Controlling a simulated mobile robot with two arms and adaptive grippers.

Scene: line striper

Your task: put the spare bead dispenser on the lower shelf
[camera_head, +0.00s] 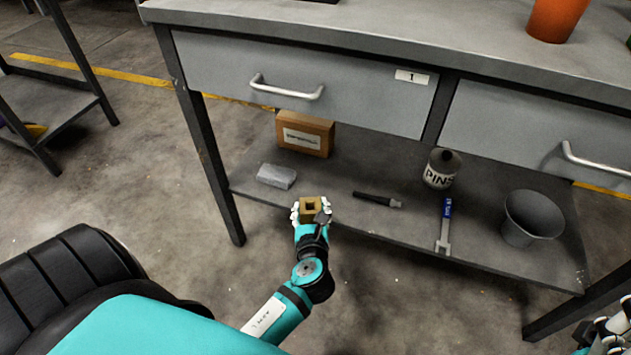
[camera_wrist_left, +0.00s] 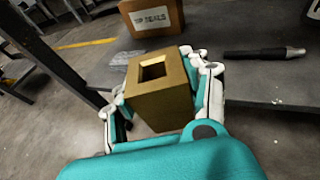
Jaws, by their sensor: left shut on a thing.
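The spare bead dispenser appears to be the brass-coloured square block (camera_head: 309,205) with a square hole in its top. My left gripper (camera_head: 311,212) is shut on it, at the front edge of the lower shelf (camera_head: 330,190). In the left wrist view the block (camera_wrist_left: 160,97) stands nearly upright between the white fingers, slightly tilted. I cannot tell whether its underside touches the shelf. My right gripper (camera_head: 612,330) is partly cut off at the lower right corner, and its fingers are unclear.
On the shelf are a grey block (camera_head: 276,176), a labelled brown box (camera_head: 305,134), a black-handled tool (camera_head: 377,199), a PINS can (camera_head: 441,170), a blue-handled wrench (camera_head: 446,225) and a grey bucket (camera_head: 532,218). Drawers (camera_head: 300,85) hang above. Bare shelf shows behind the gripper.

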